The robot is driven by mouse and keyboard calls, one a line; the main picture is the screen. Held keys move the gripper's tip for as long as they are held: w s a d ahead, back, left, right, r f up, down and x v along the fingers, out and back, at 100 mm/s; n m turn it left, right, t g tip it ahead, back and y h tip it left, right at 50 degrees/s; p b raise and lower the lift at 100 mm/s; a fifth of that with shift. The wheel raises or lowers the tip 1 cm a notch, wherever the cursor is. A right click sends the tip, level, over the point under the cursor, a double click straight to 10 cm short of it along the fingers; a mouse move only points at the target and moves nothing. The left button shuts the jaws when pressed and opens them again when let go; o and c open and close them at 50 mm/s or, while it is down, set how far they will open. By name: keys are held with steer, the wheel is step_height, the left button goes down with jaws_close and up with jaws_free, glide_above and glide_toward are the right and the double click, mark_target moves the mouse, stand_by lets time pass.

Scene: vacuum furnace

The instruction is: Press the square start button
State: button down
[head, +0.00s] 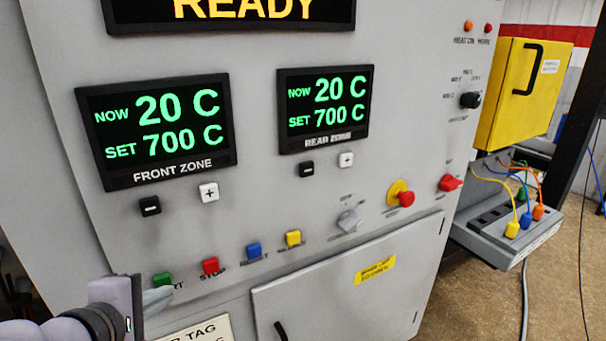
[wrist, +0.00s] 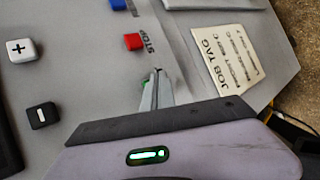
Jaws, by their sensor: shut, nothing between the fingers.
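The green square start button (head: 162,279) is at the left end of a row of coloured buttons on the grey furnace panel in the head view. Its label is partly covered, with only the end letters showing. My gripper (head: 160,298) is shut and empty, its fingertips just below the green button in the picture. I cannot tell whether they touch it.
The red stop button (head: 210,266), blue button (head: 254,250) and yellow button (head: 293,238) sit to the right. Above are two zone displays reading 20 C, set 700 C. A job tag (head: 200,330) lies below. A red-and-yellow knob (head: 402,195) protrudes at right.

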steer(key=shift+w+a, duration=0.25)
steer(key=shift+w, duration=0.1)
stand_by(0.5)
steer(key=shift+s+d, duration=0.5)
steer(key=shift+s, duration=0.2)
steer(key=s+d, duration=0.1)
steer(key=s, duration=0.1)
steer(key=s+d+b, duration=0.1)
steer(key=s, duration=0.1)
steer(key=shift+d, duration=0.4)
stand_by(0.5)
